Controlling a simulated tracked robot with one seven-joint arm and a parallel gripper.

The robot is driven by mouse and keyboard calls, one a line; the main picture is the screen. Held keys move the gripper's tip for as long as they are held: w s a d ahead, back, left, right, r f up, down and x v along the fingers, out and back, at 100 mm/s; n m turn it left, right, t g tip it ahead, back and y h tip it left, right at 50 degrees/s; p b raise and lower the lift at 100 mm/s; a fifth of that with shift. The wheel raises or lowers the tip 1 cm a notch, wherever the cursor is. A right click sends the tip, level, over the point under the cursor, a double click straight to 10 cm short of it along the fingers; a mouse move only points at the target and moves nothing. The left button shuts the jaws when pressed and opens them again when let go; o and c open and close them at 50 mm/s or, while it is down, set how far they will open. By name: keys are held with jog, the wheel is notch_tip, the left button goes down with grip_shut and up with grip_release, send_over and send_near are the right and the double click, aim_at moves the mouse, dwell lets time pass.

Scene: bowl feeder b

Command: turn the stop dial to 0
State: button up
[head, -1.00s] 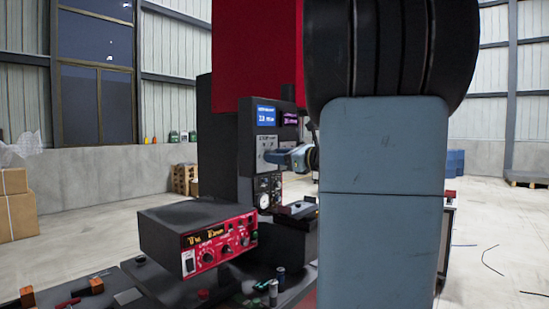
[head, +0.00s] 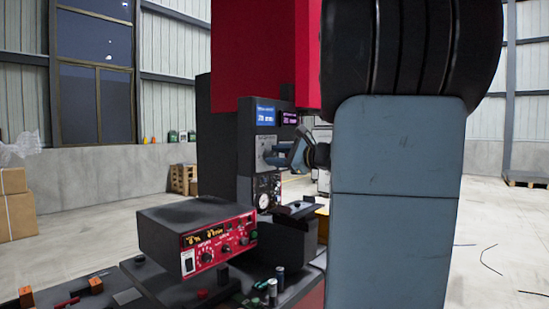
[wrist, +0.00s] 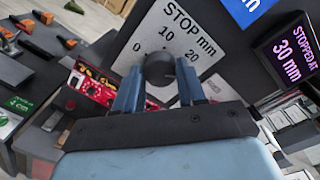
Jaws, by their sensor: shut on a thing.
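The stop dial (wrist: 159,68) is a dark round knob on a light plate (wrist: 176,30) marked "STOP mm" with 0, 10 and 20 around it. In the wrist view my gripper (wrist: 160,84) has its two blue fingers on either side of the knob, shut on it. I cannot make out where the dial's pointer aims. In the head view my gripper (head: 279,159) reaches the plate (head: 266,146) from the right, tilted, and hides the knob.
A purple display (wrist: 291,55) reads "STOPPED AT 30 mm". A blue screen (wrist: 247,8) is beside it, mostly cut off. A red-fronted control box (head: 218,243) stands below and left of the dial. A round gauge (head: 264,200) is under the plate.

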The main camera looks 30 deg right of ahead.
jog(key=n, duration=0.7)
jog(key=shift+a+f, duration=0.35)
jog(key=n+h, duration=0.1)
jog(key=n, duration=0.2)
jog(key=shift+n, duration=0.3)
jog(key=n, duration=0.3)
jog(key=shift+s+f, duration=0.1)
jog(key=shift+d+n+t+h, duration=0.15)
jog(key=shift+n+t, duration=0.1)
jog(key=shift+n, duration=3.3)
jog(key=shift+d+n+t+h, duration=0.15)
jog(key=shift+n+t, duration=0.1)
jog(key=shift+n, duration=3.3)
jog(key=o, duration=1.1)
